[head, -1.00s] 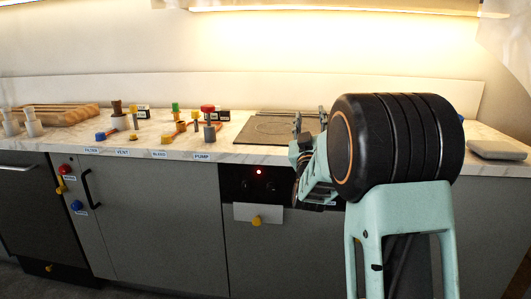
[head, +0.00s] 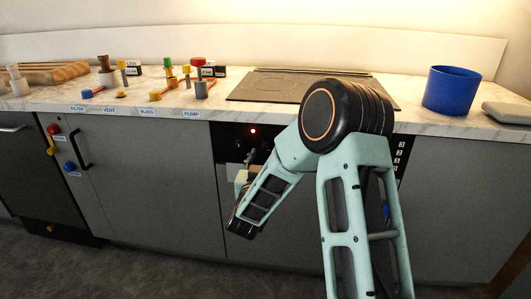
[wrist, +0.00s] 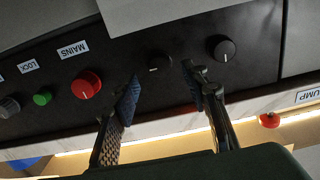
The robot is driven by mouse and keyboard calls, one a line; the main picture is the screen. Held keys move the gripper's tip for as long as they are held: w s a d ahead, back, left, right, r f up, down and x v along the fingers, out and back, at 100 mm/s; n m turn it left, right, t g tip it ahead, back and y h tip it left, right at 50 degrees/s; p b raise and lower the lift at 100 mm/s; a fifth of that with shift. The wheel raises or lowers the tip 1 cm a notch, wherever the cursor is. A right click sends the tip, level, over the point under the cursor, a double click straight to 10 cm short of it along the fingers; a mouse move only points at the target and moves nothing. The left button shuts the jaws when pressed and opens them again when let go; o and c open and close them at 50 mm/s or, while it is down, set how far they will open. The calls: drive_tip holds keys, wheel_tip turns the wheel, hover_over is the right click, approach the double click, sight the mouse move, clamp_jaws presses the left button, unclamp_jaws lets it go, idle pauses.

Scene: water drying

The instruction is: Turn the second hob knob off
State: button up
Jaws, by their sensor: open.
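The dark hob control panel (head: 228,143) is on the counter front below the hob, with a red light lit. The wrist view shows the panel upside down, with two black knobs. One black knob (wrist: 155,62), second from the panel's left end as the head view sees it, lies between my fingertips. The other black knob (wrist: 222,48) is outside the fingers. My gripper (wrist: 160,76) is open, its fingers on either side of the second knob; contact cannot be made out. In the head view my arm partly hides the panel.
A red MAINS knob (wrist: 87,84), a green LOCK button (wrist: 42,97) and a grey knob (wrist: 9,107) share the panel. Above are the hob plate (head: 290,88), a blue bin (head: 452,90) and several small valve-like items at left. The floor in front is clear.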

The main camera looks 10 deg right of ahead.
sight(266, 149)
drive_tip(key=shift+x, duration=2.1)
drive_tip(key=shift+c, duration=0.5)
clamp_jaws()
